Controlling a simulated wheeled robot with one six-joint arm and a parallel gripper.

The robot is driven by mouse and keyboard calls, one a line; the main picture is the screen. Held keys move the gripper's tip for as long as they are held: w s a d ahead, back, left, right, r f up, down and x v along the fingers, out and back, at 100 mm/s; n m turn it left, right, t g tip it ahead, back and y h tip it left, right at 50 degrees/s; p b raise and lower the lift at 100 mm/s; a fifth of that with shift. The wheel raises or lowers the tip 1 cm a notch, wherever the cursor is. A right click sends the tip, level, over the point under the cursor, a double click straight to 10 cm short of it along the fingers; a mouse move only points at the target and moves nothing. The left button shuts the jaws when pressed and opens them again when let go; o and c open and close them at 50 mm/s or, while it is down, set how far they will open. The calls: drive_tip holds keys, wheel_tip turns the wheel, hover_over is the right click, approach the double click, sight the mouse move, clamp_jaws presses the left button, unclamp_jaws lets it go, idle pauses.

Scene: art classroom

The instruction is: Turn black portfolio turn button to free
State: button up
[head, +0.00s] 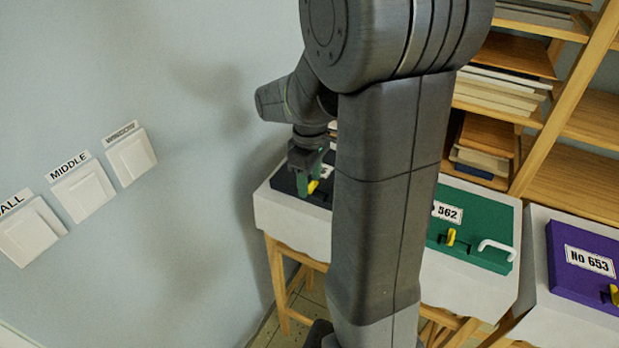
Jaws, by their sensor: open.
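The black portfolio (288,182) lies on a white-covered stand at the left, against the wall. My arm hides its right part. Its yellow turn button (313,186) shows right beside the fingertips. My gripper (309,180) is open and points down over the black portfolio, with its fingers at the turn button. I cannot tell whether the fingers touch the button.
A green portfolio (479,209) with a yellow button (451,237) and white handle (497,248) lies to the right. A purple portfolio (585,255) lies farther right. Wooden shelves (570,135) with boards stand behind. The wall with switches (84,193) is left.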

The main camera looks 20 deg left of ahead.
drive_tip(key=shift+f, duration=0.2)
drive_tip(key=c, duration=1)
